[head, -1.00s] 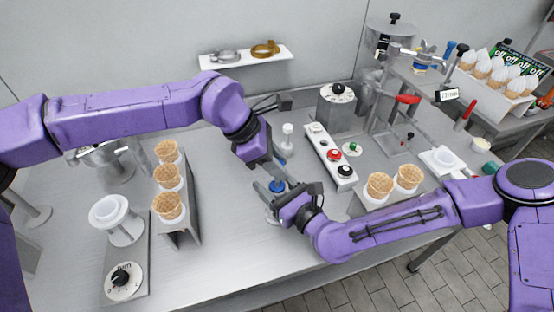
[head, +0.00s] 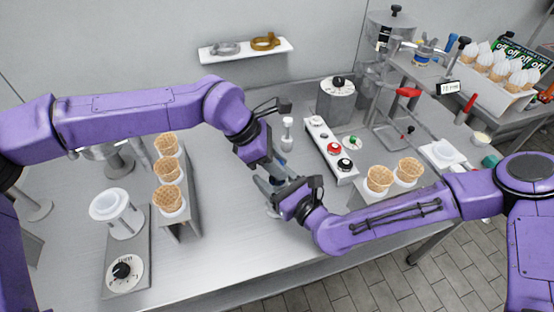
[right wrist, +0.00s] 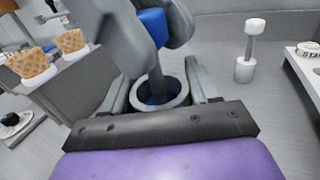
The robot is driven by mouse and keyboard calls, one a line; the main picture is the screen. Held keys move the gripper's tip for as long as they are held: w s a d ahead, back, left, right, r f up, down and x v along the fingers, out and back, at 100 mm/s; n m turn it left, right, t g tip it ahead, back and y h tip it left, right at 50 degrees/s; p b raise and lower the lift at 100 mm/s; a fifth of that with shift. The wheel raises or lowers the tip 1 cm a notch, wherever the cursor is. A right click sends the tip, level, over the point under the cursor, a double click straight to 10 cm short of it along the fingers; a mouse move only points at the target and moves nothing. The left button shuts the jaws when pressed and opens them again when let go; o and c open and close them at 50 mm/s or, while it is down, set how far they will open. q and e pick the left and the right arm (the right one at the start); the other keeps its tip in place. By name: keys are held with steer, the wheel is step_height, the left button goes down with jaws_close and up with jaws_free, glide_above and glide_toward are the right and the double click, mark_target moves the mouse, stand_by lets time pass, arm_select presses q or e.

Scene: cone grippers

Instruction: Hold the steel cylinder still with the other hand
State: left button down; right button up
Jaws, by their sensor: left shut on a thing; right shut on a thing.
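The steel cylinder (right wrist: 172,103) is an open-topped grey metal cup, upright between the fingers of my right gripper (right wrist: 158,95) in the right wrist view. Blue shows inside its mouth. In the head view, my right gripper (head: 283,193) hides most of the cylinder. My left gripper (head: 271,176) comes down from above and is shut on a blue-topped tool (right wrist: 152,27), whose grey shaft reaches down into the cylinder's mouth. In the head view, the two grippers nearly meet and hide much of the tool.
A white plunger-like piece (head: 287,132) stands just behind the grippers. A button panel (head: 330,150) and a cone holder (head: 357,193) lie to the right. A rack of waffle cones (head: 190,215) and a dial scale (head: 125,245) stand at left. The front tabletop is clear.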

arm_select(q)
steer(key=shift+f, duration=0.65)
steer(key=c, duration=0.8)
jaws_free()
steer(key=shift+o, duration=0.2)
steer(key=v, duration=1.2)
arm_select(e)
steer(key=o, duration=1.8)
steer(key=shift+o, duration=0.2)
